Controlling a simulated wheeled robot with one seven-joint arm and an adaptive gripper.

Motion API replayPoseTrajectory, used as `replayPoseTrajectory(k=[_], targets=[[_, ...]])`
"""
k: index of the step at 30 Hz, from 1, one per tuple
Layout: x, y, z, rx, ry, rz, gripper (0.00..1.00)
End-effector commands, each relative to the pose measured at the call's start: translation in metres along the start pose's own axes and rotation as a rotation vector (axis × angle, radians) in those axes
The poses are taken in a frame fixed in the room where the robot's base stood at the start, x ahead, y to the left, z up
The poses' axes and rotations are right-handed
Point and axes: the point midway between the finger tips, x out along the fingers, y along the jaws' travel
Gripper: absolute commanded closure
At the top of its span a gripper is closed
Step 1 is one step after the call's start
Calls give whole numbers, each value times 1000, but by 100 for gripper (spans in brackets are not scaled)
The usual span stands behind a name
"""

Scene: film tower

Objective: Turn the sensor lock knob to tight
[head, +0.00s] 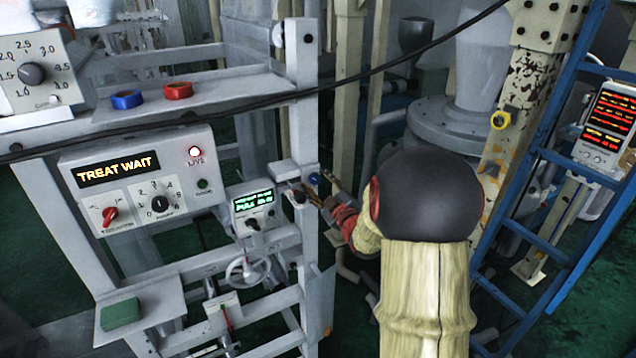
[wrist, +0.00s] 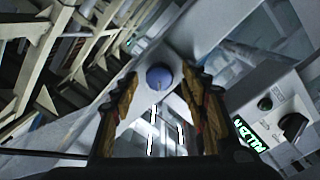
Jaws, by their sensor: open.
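A round blue knob (wrist: 159,77) sits on a pale bracket on the grey frame post. I take it as the sensor lock knob, but no label is readable. In the wrist view it lies between and beyond the fingertips of my gripper (wrist: 160,88), with no visible contact. My gripper is open and empty, one finger to each side of the knob. In the head view the blue knob (head: 314,179) shows small at the post, close by my gripper (head: 317,190). The marker line and tight position cannot be made out.
A small box with a green display (head: 253,201) stands left of the post, above a handwheel (head: 248,271). A "TREAT WAIT" panel (head: 140,180) is further left. Blue and red rings (head: 178,90) lie on the shelf. A blue ladder (head: 555,180) stands at right.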

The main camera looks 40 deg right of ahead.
Motion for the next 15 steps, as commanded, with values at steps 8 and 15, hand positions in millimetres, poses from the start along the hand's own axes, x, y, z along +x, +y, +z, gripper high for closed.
replayPoseTrajectory(k=[8, 15], targets=[[0, 0, 0, 0, 0, 0, 61], [0, 0, 0, 0, 0, 0, 75]])
